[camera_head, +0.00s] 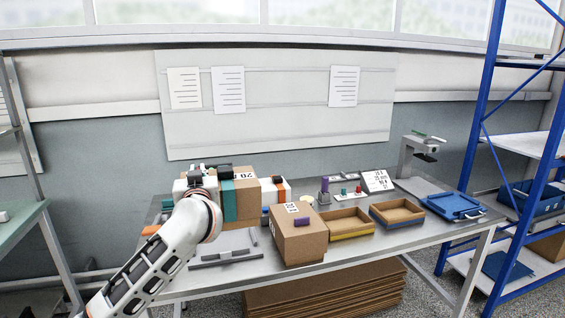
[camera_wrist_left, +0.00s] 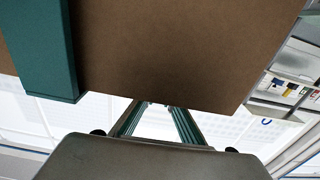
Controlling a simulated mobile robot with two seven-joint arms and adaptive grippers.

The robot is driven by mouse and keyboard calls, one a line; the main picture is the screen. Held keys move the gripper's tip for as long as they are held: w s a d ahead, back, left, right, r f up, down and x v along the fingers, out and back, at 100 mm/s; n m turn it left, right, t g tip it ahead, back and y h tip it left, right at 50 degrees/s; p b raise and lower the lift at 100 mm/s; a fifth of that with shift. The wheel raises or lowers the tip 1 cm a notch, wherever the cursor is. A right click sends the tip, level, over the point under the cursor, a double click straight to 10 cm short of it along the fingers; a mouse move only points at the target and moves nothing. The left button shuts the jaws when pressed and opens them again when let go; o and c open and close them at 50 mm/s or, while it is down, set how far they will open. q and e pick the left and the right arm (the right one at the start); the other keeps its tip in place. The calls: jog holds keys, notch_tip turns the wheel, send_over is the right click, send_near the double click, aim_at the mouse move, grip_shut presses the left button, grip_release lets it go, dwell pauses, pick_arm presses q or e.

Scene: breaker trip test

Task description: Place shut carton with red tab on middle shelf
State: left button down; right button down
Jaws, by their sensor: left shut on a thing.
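My left gripper (camera_head: 205,190) is shut on a brown carton (camera_head: 246,204) and holds it up in front of the bench's left part. This carton looks shut, with a teal band (camera_head: 228,201) and a printed label on top. In the left wrist view the carton (camera_wrist_left: 170,45) fills the upper part, its teal band (camera_wrist_left: 45,50) at left. The arm hides part of the grip. A second brown carton (camera_head: 298,246) stands on the bench, with a purple tab (camera_head: 302,222) and a label. I see no clear red tab. A blue rack with shelves (camera_head: 528,144) stands at right.
The grey bench (camera_head: 350,247) also carries two open brown trays (camera_head: 350,232), a blue tray (camera_head: 452,206) and a small stand (camera_head: 417,155). The rack holds a blue crate (camera_head: 530,200) below its upper shelf. Flat cardboard (camera_head: 325,293) is stacked under the bench.

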pick_arm(q)
jog(key=s+f, duration=0.1)
jog(key=f, duration=0.1)
jog(key=s+f, duration=0.1)
jog(key=f, duration=0.1)
jog(key=s+a+f, duration=0.1)
jog(key=f, duration=0.1)
jog(key=shift+s, duration=0.35)
jog(key=s+a+f+m+h, duration=0.1)
jog(key=s+a+f+h, duration=0.1)
jog(key=s+f, duration=0.75)
jog(key=s+f+m+h, duration=0.1)
jog(key=s+f, duration=0.1)
jog(key=s, duration=0.7)
jog(key=s+d+f+m+h, duration=0.1)
jog(key=s+f+h, duration=0.1)
jog(key=s, duration=0.8)
jog(key=shift+s+d+f+t, duration=0.25)
jog(key=shift+d+f+t, duration=0.05)
jog(key=shift+f, duration=0.1)
jog(key=shift+d, duration=0.1)
